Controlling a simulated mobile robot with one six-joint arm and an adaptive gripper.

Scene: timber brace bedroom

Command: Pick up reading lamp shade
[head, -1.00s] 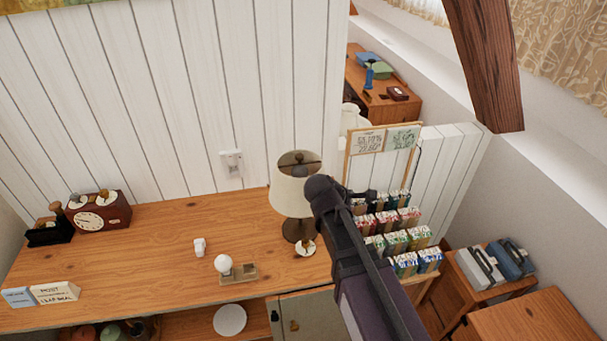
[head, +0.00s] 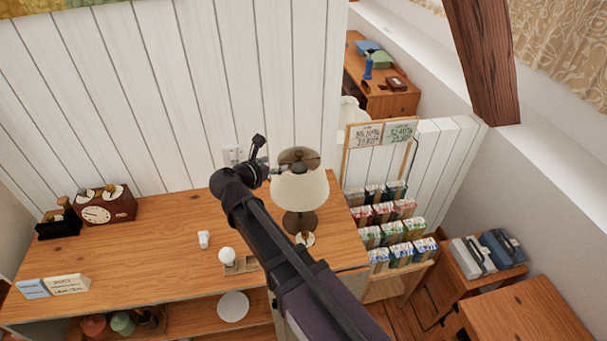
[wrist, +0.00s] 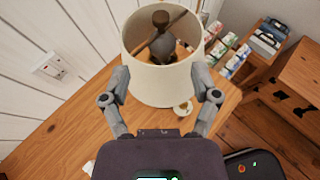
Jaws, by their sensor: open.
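The reading lamp shade (head: 300,190) is a cream, open-topped drum on a dark lamp base (head: 300,223) at the right end of the wooden desk. My gripper (head: 264,158) is at the shade's left side, near its upper rim, in the head view. In the wrist view the shade (wrist: 163,88) appears between the two spread fingers of my gripper (wrist: 160,76), with its open top, crossbar and inner fitting visible. The gripper is open and holds nothing. I cannot tell whether either finger touches the shade.
A white-panelled wall with a switch plate (wrist: 48,68) stands behind the lamp. A rack of small coloured boxes (head: 390,225) is right of it. A white bulb (head: 227,257), a small white object (head: 203,239) and a clock (head: 105,208) stand on the desk. The desk's middle is mostly clear.

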